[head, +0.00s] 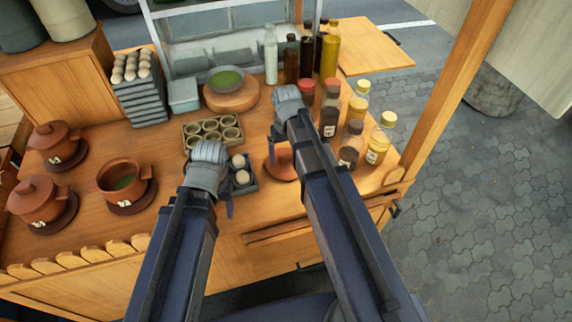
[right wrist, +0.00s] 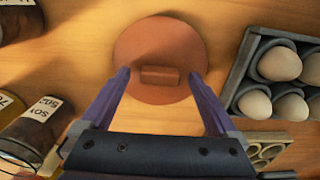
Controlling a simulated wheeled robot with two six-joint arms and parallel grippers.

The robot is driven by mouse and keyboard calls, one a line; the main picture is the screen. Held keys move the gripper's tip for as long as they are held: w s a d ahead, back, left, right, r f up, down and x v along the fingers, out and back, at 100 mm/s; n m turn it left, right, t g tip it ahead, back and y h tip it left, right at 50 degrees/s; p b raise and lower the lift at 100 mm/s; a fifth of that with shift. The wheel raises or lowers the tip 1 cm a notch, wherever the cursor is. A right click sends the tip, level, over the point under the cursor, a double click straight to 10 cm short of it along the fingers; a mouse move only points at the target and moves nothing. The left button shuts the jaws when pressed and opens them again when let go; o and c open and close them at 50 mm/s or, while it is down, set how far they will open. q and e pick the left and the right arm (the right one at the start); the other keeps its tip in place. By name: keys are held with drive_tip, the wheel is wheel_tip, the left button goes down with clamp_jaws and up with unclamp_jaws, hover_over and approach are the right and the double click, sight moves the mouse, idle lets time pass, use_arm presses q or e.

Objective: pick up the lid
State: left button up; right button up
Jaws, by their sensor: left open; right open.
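The lid (right wrist: 133,50) is a round, flat terracotta disc with a block-shaped handle (right wrist: 160,75), lying on the wooden counter. In the head view the lid (head: 283,171) is partly hidden by my right arm. My right gripper (right wrist: 158,75) is open, its two fingers on either side of the handle in the right wrist view; I cannot tell if they touch it. My left gripper (head: 227,203) is open near the egg tray, its fingers mostly hidden by its own hand.
Two lidded pots (head: 55,142) (head: 40,199) stand at the left. A dark egg tray (right wrist: 240,75) lies close beside the lid. Several sauce bottles (head: 331,104) stand to the right. A muffin-like mold (head: 212,131) and a green bowl (head: 226,80) are behind. Counter in front of the open pot is clear.

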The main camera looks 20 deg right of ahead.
sight(286, 156)
clamp_jaws()
idle(0.6)
drive_tip(key=shift+r, duration=0.1)
use_arm(q)
wheel_tip(286, 156, up, 10)
drive_tip(key=p, duration=1)
use_arm(e)
wheel_tip(286, 156, up, 10)
